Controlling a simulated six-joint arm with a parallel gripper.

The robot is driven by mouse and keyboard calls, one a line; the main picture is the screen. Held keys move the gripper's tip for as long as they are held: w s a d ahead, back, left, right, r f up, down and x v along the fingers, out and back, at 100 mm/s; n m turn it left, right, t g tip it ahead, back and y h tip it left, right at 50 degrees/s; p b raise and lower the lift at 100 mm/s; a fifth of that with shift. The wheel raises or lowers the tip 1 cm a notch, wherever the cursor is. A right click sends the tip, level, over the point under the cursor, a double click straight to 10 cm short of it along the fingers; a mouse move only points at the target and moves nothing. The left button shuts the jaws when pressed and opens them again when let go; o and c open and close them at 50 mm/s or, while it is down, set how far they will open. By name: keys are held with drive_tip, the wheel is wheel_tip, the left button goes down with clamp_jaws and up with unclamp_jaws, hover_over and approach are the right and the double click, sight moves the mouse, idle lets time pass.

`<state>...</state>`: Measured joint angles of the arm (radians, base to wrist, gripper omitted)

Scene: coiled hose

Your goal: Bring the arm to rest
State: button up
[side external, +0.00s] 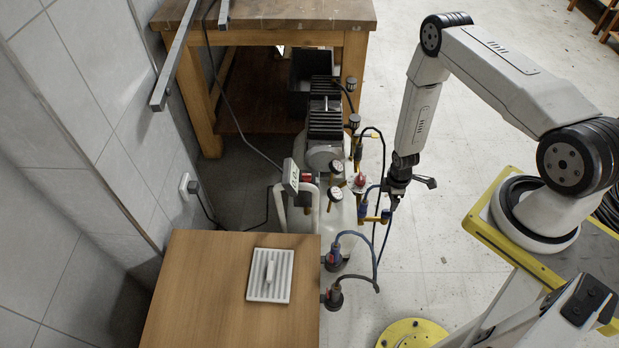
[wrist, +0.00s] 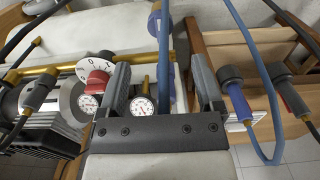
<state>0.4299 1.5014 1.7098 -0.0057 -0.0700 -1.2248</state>
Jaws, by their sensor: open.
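My gripper (side external: 394,201) points down in front of the compressor's pipework, at the end of my extended arm. In the wrist view its two dark fingers (wrist: 161,80) stand wide apart. A blue fitting with a hose (wrist: 166,50) shows between the fingers in the picture; I cannot tell its depth, and nothing looks gripped. The hose also shows in the wrist view (wrist: 263,110), to the right of the fingers.
The compressor (side external: 324,155), gauges and a red knob (side external: 361,178) stand close to the left of my gripper. A wooden table (side external: 200,290) with a white plate (side external: 270,290) is at the front. A workbench (side external: 285,12) stands behind. The floor (side external: 460,220) to the right is mostly clear.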

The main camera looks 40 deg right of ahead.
drive_tip(key=w+a+r+m+t, duration=0.15)
drive_tip(key=w+r, duration=0.25)
drive_tip(key=r, duration=0.7)
drive_tip(key=w+a+r+m, duration=0.3)
drive_tip(key=r, duration=0.8)
drive_tip(key=s+a+r+m, duration=0.2)
drive_tip(key=s+a+r, duration=0.2)
drive_tip(key=r, duration=0.5)
drive_tip(key=s+a+r+m+t, duration=0.1)
drive_tip(key=s+a+r, duration=0.3)
drive_tip(key=r, duration=0.5)
drive_tip(key=shift+a+m, duration=0.45)
drive_tip(key=shift+m, duration=0.4)
drive_tip(key=shift+s, duration=0.1)
